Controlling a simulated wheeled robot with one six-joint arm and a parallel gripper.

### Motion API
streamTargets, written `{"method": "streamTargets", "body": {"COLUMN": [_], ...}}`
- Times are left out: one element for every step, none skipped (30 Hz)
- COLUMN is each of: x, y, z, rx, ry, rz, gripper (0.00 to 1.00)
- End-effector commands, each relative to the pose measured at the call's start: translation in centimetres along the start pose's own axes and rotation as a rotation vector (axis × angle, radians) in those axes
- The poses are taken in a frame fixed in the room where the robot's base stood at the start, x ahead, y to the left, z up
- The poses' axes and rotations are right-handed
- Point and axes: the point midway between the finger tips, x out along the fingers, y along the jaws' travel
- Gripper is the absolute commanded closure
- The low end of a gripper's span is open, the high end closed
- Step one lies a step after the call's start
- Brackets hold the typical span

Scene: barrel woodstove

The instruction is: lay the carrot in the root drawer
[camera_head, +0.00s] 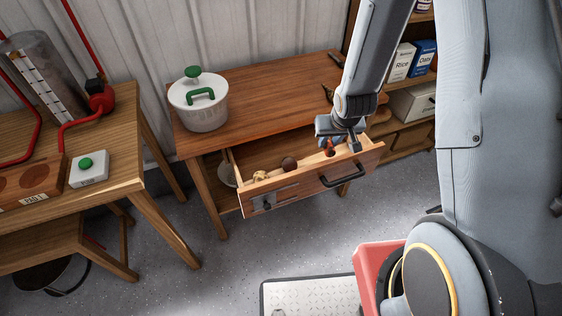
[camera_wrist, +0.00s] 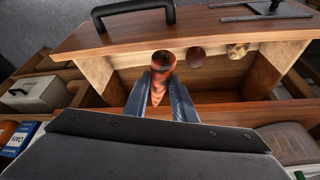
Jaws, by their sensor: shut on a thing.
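The root drawer (camera_head: 315,189) is pulled out of the wooden table, its front toward the open floor, with a dark handle. My gripper (camera_head: 333,147) is over the drawer's right part, pointing down. In the wrist view my gripper (camera_wrist: 160,98) is shut on the orange carrot (camera_wrist: 160,72), one finger on each side. The carrot (camera_head: 330,150) is small and partly hidden by the fingers in the head view. I cannot tell whether it touches the drawer bottom. A dark round root (camera_head: 289,164) and a knobbly tan root (camera_head: 261,176) lie in the drawer.
A white pot with a green-handled lid (camera_head: 200,101) stands on the table top (camera_head: 262,92). A shelf with boxes (camera_head: 424,58) stands behind right. A workbench (camera_head: 128,160) with a green button box (camera_head: 89,168) is at left. Grey floor (camera_head: 225,265) lies open in front.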

Motion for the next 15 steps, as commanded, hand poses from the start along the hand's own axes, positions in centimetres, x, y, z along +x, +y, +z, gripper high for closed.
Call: {"method": "streamTargets", "body": {"x": [1.7,2.4,3.3,4.0,4.6,5.3,5.8,6.3,7.0,7.5,7.9,8.5,8.9,9.3,9.8], "y": [-0.1,-0.1,-0.2,-0.3,-0.3,-0.4,-0.4,-0.4,-0.4,-0.3,-0.3,-0.3,-0.2,-0.2,-0.1], "z": [-0.5,-0.7,-1.1,-1.4,-1.6,-1.9,-2.1,-2.3,-2.5,-2.7,-2.9,-3.1,-3.2,-3.4,-3.6], "rx": [-0.02,-0.033,-0.05,-0.065,-0.077,-0.095,-0.108,-0.119,-0.136,-0.146,-0.157,-0.173,-0.184,-0.194,-0.208], "ry": [0.004,0.005,0.005,0.005,0.006,0.005,0.005,0.005,0.002,0.001,0.001,0.0,-0.001,-0.002,-0.003], "rz": [-0.014,-0.024,-0.036,-0.044,-0.052,-0.061,-0.066,-0.071,-0.077,-0.081,-0.084,-0.089,-0.091,-0.093,-0.095], "gripper": [0.99,0.99,0.99,0.99,0.99,0.98,0.98,0.98,0.98,0.98,0.98,0.98,0.98,0.98,0.98]}}
